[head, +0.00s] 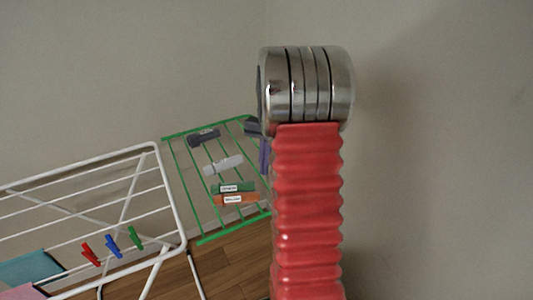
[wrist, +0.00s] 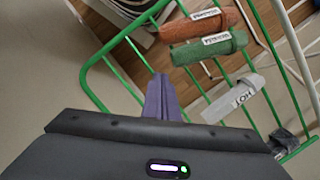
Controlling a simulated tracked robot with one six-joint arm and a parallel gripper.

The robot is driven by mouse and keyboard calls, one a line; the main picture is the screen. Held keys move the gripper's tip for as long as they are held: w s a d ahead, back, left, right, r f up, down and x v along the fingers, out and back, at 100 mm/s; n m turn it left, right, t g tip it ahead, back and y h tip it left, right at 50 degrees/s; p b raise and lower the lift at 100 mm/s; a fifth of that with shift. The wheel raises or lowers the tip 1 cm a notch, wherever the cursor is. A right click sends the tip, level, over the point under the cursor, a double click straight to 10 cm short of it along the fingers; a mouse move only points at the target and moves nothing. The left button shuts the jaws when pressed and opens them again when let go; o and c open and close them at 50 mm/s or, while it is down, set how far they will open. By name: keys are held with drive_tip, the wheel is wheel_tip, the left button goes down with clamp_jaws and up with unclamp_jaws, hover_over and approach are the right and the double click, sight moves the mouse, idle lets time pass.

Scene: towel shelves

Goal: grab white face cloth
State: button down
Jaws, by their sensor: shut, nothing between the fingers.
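The white face cloth (wrist: 233,98) is rolled, with a dark-lettered label. It lies across the green wire rack (wrist: 110,64), right of centre in the wrist view. In the head view it (head: 223,165) lies between a dark roll and a green roll. My gripper (wrist: 155,128) shows as a wide dark bar across the bottom of the wrist view. It is shut and empty, apart from the white cloth, which appears beyond its upper right edge.
Orange (wrist: 200,23), green (wrist: 208,48) and dark (wrist: 284,141) rolls lie beside the white cloth. A purple roll (wrist: 161,98) appears just beyond my gripper. A white drying rack (head: 160,190) with several coloured pegs stands left of the green rack. My red arm cover hides some of the view.

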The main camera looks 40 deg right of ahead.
drive_tip(key=shift+s+a+f, duration=0.3)
drive_tip(key=shift+a+f, duration=0.1)
drive_tip(key=shift+a, duration=0.15)
drive_tip(key=shift+s+a+f, duration=0.3)
drive_tip(key=shift+a+f, duration=0.05)
drive_tip(key=shift+a, duration=0.2)
drive_tip(key=shift+s+a, duration=0.45)
drive_tip(key=shift+a, duration=0.4)
drive_tip(key=shift+s, duration=0.15)
